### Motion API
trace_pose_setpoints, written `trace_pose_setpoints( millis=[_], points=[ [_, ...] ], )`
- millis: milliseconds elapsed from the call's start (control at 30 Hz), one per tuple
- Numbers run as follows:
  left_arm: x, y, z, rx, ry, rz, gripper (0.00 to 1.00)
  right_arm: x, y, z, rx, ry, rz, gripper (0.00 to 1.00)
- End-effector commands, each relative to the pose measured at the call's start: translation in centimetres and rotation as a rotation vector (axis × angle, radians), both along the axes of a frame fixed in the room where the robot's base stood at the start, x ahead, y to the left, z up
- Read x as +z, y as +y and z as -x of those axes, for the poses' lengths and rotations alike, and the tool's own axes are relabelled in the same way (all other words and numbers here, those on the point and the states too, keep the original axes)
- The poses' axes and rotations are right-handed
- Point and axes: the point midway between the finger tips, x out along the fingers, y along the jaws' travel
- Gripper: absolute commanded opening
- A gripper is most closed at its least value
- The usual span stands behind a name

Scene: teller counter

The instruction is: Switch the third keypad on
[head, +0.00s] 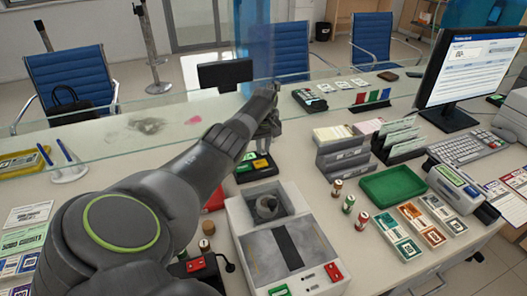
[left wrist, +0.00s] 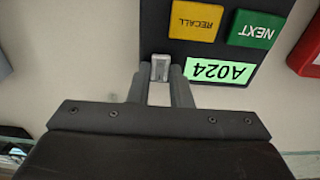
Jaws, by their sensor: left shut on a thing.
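A black keypad (head: 254,171) lies on the counter behind the grey machine, partly hidden by my left gripper. In the left wrist view the keypad (left wrist: 208,48) has a yellow RECALL button (left wrist: 196,20), a green button (left wrist: 256,29) and a green display (left wrist: 220,71) reading A024. A small grey switch lever (left wrist: 160,64) stands at its near edge. My left gripper (left wrist: 160,86) has its fingers closed on this lever; in the head view the gripper (head: 267,136) is over the keypad's far side. I cannot see which keypad counts as third. My right gripper is not in view.
A grey machine (head: 240,222) stands in front of the keypad. Small rolls, a green tray (head: 394,185), card holders (head: 342,158) and a monitor (head: 470,65) are to the right. A glass screen (head: 150,120) runs along the counter. A red-buttoned device (head: 195,265) is nearer me.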

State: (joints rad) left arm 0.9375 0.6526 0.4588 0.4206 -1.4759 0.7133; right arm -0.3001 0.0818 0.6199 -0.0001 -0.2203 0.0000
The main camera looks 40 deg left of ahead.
Motion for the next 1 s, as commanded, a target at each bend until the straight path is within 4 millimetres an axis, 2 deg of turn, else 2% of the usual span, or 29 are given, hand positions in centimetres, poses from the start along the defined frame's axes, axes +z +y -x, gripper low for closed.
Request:
trace_pose_setpoints(
  millis=[367, 400, 533, 833, 1000],
  points=[
    [0.1, 0.0, 0.0, 0.000, 0.003, 0.011, 0.00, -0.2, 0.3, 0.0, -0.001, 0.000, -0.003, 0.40],
    [0.1, 0.0, 0.0, 0.000, 0.003, 0.011, 0.23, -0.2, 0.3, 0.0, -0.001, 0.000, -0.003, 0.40],
    [0.1, 0.0, 0.0, 0.000, 0.003, 0.010, 0.40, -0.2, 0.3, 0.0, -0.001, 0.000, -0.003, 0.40],
    [0.2, 0.0, 0.0, 0.000, 0.003, 0.010, 0.40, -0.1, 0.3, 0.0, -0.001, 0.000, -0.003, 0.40],
    [1.6, 0.0, 0.0, 0.000, 0.002, 0.008, 0.40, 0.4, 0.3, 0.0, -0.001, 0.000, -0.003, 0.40]
  ],
)
